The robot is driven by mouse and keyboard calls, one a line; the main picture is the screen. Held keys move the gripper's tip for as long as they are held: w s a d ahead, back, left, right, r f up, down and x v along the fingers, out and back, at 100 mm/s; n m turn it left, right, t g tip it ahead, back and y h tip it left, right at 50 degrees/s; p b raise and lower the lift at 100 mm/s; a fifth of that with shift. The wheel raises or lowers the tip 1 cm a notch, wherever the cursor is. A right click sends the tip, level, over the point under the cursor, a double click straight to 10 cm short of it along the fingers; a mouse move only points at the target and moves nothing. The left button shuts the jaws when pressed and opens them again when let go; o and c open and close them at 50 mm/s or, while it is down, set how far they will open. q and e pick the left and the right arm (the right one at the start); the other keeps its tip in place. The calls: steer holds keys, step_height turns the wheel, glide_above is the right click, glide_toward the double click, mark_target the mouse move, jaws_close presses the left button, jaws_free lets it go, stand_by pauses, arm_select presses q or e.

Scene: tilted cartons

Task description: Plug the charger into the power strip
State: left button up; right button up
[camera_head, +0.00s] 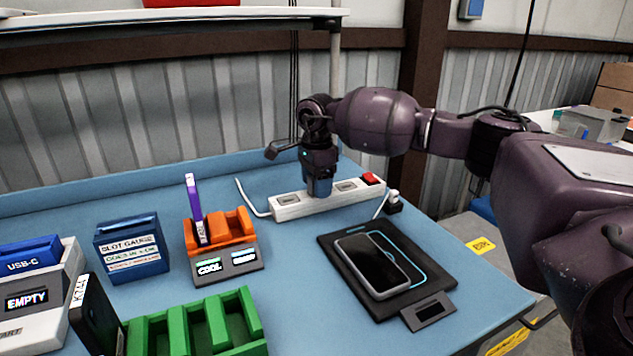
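The white power strip (290,206) lies on the blue table, with grey outlets and a red switch (370,179) at its right end. My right gripper (319,191) points straight down at the middle of the strip, its tips at or just above the top face. The gripper body hides that part of the strip. I cannot tell whether its fingers are open or shut, or whether anything is between them. A small black and white plug-like piece (394,204) with a short white cable sits right of the strip; it may be the charger. My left gripper is not in view.
A phone (372,265) lies on a black pad (438,284) in front of the strip. An orange rack (222,240), a blue slot gauge box (131,250) and a green rack (200,330) stand left. My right arm crosses above the table's right side.

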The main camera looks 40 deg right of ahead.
step_height(320, 180, up, 11)
steer(key=p, duration=0.1)
stand_by(0.7)
stand_by(0.4)
